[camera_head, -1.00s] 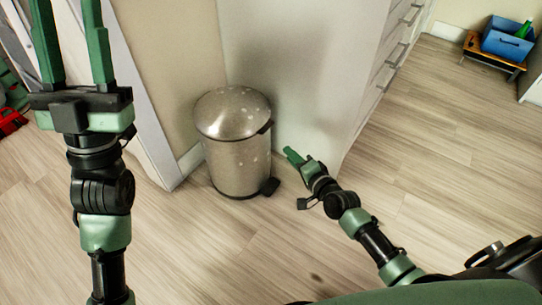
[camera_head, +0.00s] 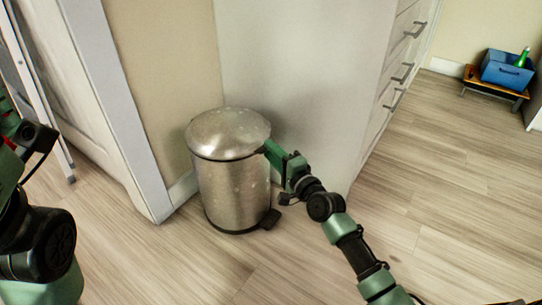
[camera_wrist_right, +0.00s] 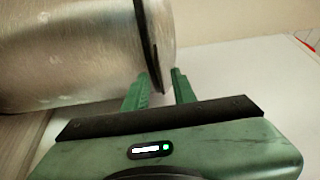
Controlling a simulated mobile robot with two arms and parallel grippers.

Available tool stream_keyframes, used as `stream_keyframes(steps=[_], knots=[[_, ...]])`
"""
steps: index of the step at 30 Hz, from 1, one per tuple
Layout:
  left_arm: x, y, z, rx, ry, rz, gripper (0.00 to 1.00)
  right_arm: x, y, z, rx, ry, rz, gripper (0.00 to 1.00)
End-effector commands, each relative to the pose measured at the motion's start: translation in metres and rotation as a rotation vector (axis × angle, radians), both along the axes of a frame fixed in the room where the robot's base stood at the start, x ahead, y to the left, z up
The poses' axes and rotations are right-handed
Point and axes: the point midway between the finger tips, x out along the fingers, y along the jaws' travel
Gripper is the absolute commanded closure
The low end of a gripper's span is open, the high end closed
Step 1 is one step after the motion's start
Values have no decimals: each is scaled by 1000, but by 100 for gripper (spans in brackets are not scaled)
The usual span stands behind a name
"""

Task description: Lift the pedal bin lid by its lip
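The pedal bin (camera_head: 232,190) is a speckled metal cylinder standing upright on the floor in the corner. Its domed lid (camera_head: 228,132) is down. A dark rim runs under the lid, with a lip on the right side. My right gripper (camera_head: 270,150) is at that lip. In the right wrist view its two fingers (camera_wrist_right: 163,86) are apart, and the end of the dark rim (camera_wrist_right: 152,45) reaches the gap between them. I cannot tell whether they touch it. My left arm shows at the left edge; its fingers are out of the picture.
A white drawer unit (camera_head: 300,80) stands close behind and right of the bin. A wall and a white panel (camera_head: 125,120) stand left of it. The black pedal (camera_head: 270,218) sticks out at the bin's foot. A blue crate (camera_head: 507,68) is far right. The front floor is clear.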

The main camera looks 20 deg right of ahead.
Motion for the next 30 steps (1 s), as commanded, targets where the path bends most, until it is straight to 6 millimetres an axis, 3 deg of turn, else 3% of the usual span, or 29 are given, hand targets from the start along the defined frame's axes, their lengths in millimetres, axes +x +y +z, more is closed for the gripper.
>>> stream_keyframes(steps=[10,13,30], knots=[[-2,0,1,1,-7,1,57,5,2,0,-1,0,0,74],[-2,0,1,1,-7,1,57,5,2,0,-1,0,0,100],[-2,0,1,1,-7,0,57,5,2,0,-1,1,0,100]])
